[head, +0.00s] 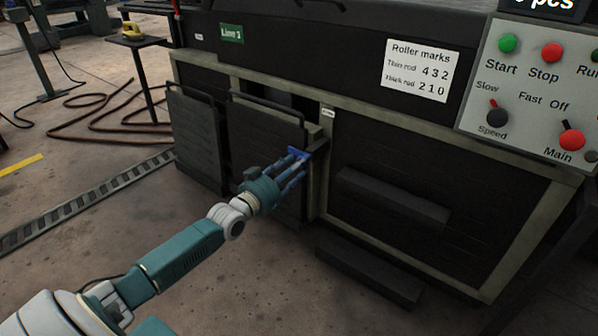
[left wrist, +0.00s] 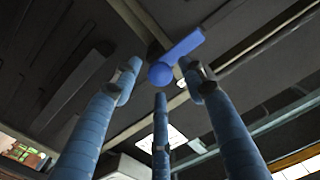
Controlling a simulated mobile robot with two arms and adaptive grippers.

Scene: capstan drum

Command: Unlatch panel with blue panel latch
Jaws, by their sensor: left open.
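The blue panel latch (head: 299,153) sits at the upper right edge of a dark slatted panel (head: 265,130) on the machine's front. In the left wrist view the latch (left wrist: 184,56) shows a round hub and a flat lever pointing up and to the right. My left gripper (head: 293,167) is open at the latch, its blue fingers reaching toward it. In the left wrist view its three fingers (left wrist: 160,82) are spread around and below the hub. I cannot tell whether any finger touches the latch. My right gripper is not in view.
Another dark panel (head: 195,130) with a bar handle stands to the left. Dark steps (head: 392,200) jut out at the right of the machine. A control panel (head: 530,85) with buttons and knobs is at upper right. The floor around my left arm is clear.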

